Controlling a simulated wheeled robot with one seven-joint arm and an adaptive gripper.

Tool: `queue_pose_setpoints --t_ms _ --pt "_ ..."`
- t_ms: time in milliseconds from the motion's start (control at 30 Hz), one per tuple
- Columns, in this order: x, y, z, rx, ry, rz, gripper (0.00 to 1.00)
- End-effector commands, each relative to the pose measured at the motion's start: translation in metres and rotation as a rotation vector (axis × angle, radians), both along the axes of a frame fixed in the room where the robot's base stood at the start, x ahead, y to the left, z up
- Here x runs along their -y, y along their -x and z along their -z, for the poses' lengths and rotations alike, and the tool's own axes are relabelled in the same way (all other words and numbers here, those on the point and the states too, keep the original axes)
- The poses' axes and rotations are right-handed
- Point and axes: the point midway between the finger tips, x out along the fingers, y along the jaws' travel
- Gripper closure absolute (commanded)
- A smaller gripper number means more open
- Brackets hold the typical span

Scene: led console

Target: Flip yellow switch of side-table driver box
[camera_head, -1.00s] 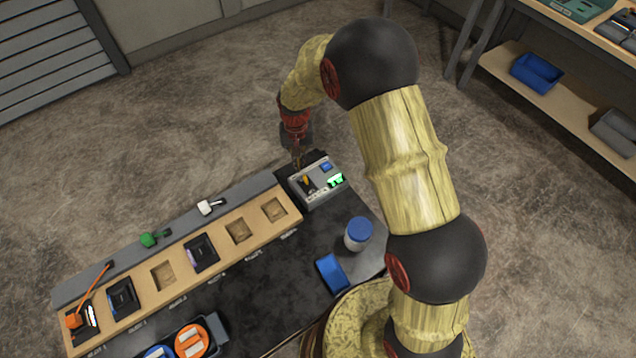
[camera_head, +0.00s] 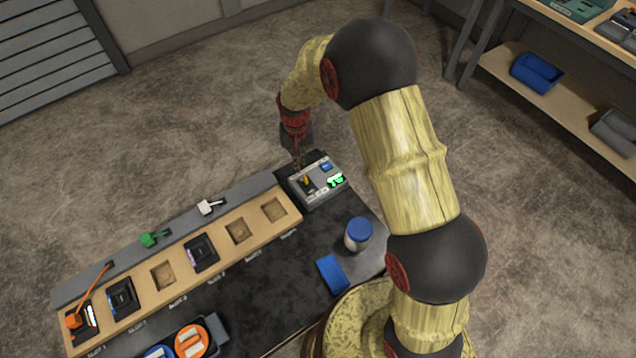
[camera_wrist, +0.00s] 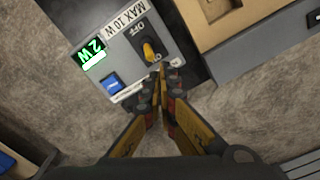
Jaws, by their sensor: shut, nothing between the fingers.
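The driver box (camera_head: 318,184) is a small grey box at the far right end of the dark side table. Its yellow switch (camera_wrist: 149,52) shows in the wrist view beside an "OFF" label, with "ON" lettering near it. A blue button (camera_wrist: 112,84) sits on the same face. My gripper (camera_wrist: 159,70) is shut and empty, its fingertips close to the yellow switch; I cannot tell whether they touch it. In the head view my gripper (camera_head: 298,160) is at the box's back edge.
A wooden rack (camera_head: 220,224) with square recesses and dark modules runs left of the box. A white jar with a blue lid (camera_head: 358,234) and a blue block (camera_head: 332,273) stand on the table in front. A shelf (camera_head: 560,95) is at right.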

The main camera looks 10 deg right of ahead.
Motion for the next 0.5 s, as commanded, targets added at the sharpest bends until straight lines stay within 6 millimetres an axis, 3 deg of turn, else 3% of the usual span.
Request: queue_pose_setpoints --t_ms 500 --pt "0.0 0.0 0.015 0.0 0.0 0.0 1.0"
